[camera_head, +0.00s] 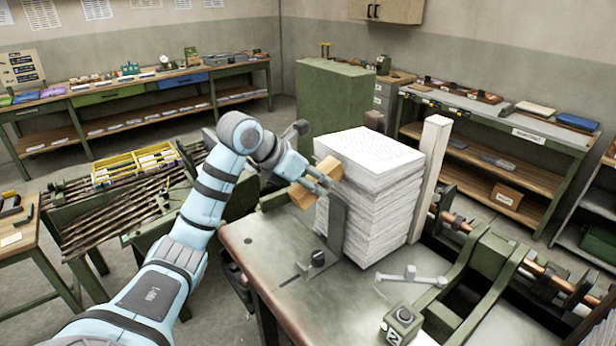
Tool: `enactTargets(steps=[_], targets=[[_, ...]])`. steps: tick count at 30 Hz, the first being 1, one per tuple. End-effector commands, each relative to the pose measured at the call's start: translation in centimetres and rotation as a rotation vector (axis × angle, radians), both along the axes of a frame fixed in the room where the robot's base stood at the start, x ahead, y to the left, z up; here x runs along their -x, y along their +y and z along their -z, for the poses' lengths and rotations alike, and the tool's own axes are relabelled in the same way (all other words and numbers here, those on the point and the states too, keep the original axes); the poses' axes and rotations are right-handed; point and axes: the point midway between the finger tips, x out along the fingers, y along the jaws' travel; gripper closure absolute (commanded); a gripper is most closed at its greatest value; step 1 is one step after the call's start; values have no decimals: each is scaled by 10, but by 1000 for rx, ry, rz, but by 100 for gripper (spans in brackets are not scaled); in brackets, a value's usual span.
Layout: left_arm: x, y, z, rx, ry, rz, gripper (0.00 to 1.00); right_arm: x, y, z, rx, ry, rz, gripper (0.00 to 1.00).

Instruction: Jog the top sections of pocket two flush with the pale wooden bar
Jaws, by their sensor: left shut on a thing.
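The left arm comes in from the left, and my left gripper (318,184) is shut on a pale wooden bar (302,196). The bar's tan ends show on both sides of the fingers. It is held upright-tilted beside the left face of a tall stack of white paper sections (375,185), near its upper part. I cannot tell whether the bar touches the stack. The top sheet (368,148) looks roughly level, and the stack's sides show slightly uneven edges. My right gripper is not in view.
A pale upright post (430,165) stands at the stack's right, and a grey metal plate (337,222) at its front left. Green machine frames and a copper-coloured shaft (535,266) are at the right.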

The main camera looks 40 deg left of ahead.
Motion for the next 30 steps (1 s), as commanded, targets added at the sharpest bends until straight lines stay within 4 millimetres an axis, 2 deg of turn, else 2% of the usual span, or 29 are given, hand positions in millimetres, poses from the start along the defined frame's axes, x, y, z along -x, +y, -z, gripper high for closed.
enactTargets(steps=[6, 9, 24, 30], targets=[[-9, -3, -1, 2, -2, 0, 95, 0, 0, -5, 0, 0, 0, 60], [-6, -2, -1, -1, -2, 0, 95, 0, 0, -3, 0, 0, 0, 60], [44, 15, -15, -3, -2, -2, 95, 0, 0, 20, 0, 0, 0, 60], [50, 15, -19, 0, -1, -1, 95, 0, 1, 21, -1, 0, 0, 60]])
